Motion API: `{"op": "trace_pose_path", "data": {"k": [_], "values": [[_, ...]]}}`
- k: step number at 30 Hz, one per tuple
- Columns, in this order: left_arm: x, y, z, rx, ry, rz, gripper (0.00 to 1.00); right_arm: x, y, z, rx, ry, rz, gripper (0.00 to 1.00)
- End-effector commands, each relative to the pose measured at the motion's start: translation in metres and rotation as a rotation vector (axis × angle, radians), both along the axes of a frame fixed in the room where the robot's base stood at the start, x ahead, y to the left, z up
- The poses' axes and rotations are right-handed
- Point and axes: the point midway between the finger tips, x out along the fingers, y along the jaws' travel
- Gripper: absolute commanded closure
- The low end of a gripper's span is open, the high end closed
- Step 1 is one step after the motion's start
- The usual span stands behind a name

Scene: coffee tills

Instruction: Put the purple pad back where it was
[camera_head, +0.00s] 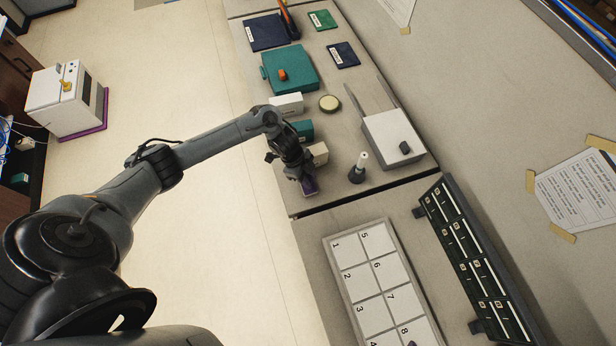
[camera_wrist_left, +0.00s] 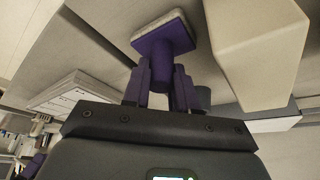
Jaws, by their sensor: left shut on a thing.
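The purple pad (camera_head: 310,187) is at the near end of the row of blocks, close to the left edge of the counter, partly hidden by my left gripper (camera_head: 303,178). In the left wrist view the purple pad (camera_wrist_left: 165,37) shows as a flat purple square with a pale layer on its far side. My left gripper (camera_wrist_left: 160,82) is shut on the purple pad's narrower part. I cannot tell whether the pad touches the counter. My right gripper is not in view.
A beige block (camera_head: 319,153) stands close beside the pad, with a teal block (camera_head: 302,131) and a white block (camera_head: 287,104) farther along. A dark-based stamp (camera_head: 358,168) stands to the right. The numbered tray (camera_head: 333,262) lies nearer me.

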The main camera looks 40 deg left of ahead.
Motion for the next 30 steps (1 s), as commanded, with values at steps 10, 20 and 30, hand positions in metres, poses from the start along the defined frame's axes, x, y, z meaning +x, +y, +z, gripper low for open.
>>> {"op": "trace_pose_path", "data": {"k": [10,20,30], "values": [[0.000,0.000,-0.003,0.000,0.000,0.000,0.61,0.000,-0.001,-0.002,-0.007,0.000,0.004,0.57],[0.000,0.000,-0.002,0.000,0.000,0.000,0.47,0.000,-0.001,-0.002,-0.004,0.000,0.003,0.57],[-0.003,0.010,0.023,0.002,-0.003,-0.002,0.47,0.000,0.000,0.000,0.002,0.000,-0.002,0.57]]}}
